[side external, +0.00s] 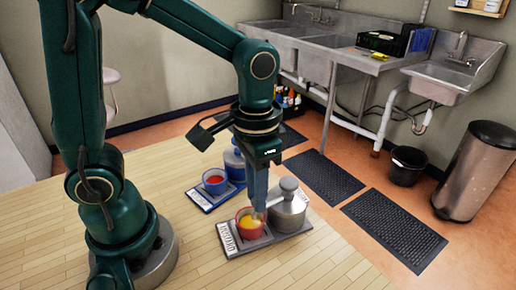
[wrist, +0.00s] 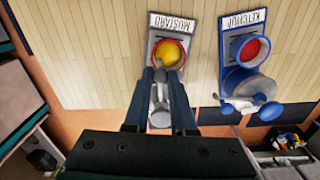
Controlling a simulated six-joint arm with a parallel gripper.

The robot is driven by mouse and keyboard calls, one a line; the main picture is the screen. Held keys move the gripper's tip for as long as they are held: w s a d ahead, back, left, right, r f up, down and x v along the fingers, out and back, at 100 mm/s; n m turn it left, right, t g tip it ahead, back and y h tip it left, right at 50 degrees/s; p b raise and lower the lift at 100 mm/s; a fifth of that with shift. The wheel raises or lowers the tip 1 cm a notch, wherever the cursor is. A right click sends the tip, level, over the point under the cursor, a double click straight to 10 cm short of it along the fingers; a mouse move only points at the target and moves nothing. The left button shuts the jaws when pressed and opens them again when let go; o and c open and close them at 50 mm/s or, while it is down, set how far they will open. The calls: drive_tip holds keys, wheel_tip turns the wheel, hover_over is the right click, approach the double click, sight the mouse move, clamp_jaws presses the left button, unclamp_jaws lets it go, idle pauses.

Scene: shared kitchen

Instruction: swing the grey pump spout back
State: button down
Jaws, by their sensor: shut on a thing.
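The grey pump (side external: 287,212) stands on a grey tray labelled MUSTARD (side external: 232,246), beside a red cup of yellow mustard (side external: 250,230). In the wrist view the grey pump (wrist: 160,115) is partly hidden between my fingers, with the mustard cup (wrist: 168,66) just beyond the fingertips. The pump's grey spout (side external: 272,201) reaches from its head towards the cup. My gripper (side external: 259,208) points down at the spout's outer end, over the cup's near side; in the wrist view my gripper (wrist: 161,73) is shut on the spout. The exact contact is partly hidden by the fingers.
Left of it in the side view, a blue pump (side external: 235,165) and a blue cup of red ketchup (side external: 215,182) stand on a blue tray. Wooden tabletop (side external: 60,235) is clear around the trays. Sinks, floor mats and a bin stand beyond.

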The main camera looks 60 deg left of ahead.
drive_tip(key=w+d+n, duration=0.4)
drive_tip(key=d+n, duration=0.2)
drive_tip(key=n, duration=0.6)
drive_tip(key=shift+n, duration=0.3)
drive_tip(key=shift+d, duration=0.1)
idle(0.3)
drive_tip(key=c, duration=0.7)
unclamp_jaws()
drive_tip(key=shift+c, duration=0.2)
drive_tip(key=shift+r, duration=2.6)
